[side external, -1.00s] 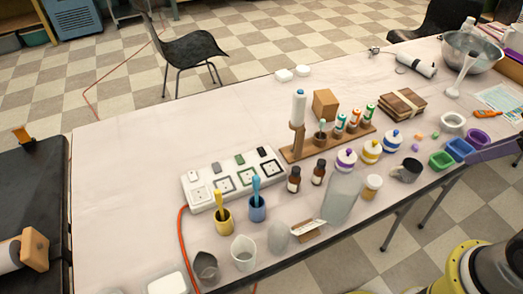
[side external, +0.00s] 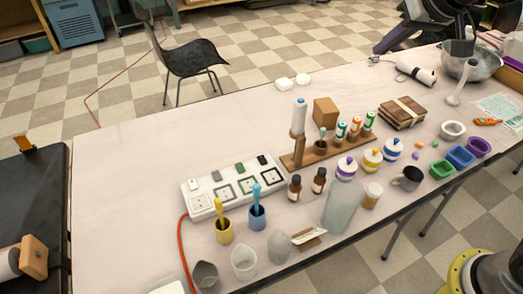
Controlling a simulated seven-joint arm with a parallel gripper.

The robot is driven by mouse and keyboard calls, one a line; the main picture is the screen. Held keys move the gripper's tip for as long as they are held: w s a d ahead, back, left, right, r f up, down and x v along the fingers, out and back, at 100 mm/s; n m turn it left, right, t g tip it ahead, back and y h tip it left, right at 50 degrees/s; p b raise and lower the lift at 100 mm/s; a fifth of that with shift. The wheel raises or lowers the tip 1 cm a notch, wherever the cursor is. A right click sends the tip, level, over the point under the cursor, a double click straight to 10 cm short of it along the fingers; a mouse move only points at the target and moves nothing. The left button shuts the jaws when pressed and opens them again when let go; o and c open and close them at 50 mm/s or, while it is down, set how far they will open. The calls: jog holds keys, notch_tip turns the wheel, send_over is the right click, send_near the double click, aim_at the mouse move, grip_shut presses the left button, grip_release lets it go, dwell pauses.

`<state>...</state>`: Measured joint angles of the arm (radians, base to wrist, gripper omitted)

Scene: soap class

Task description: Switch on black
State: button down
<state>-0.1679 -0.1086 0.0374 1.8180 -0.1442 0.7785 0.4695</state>
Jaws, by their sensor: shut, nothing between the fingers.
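A white power strip (side external: 190,207) lies on the table at the left of centre. Along its back edge it has a pale switch, a grey switch (side external: 217,176), a green switch (side external: 239,168) and a black switch (side external: 262,160) at its right end. Each stands behind a socket. The picture is too small to tell which way the black switch is tipped. My gripper (side external: 388,43), dark with purplish fingers, shows at the top right above the table's far edge. It is shut and empty, far from the strip.
A yellow cup (side external: 224,234) and a blue cup (side external: 257,218) with tools stand close in front of the strip. Brown bottles (side external: 295,187) and a wooden rack (side external: 326,151) stand to its right. An orange cord (side external: 181,245) runs off its left side. The table behind the strip is clear.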

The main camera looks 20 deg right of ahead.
jog(key=w+a+f, duration=0.5)
jog(key=w, duration=0.3)
jog(key=n+g, duration=0.2)
send_over(261, 158)
jog(key=s+d, duration=0.3)
jog(key=d, duration=0.1)
notch_tip(261, 158, down, 12)
jog(key=s+a+f+g, duration=0.1)
jog(key=a+f, duration=0.3)
jog(key=f, duration=0.3)
jog(key=shift+n, duration=0.3)
jog(key=shift+f, duration=0.1)
jog(key=x, duration=0.9)
jog(key=s+x, duration=0.1)
jog(key=x, duration=0.3)
jog(key=shift+f, duration=0.5)
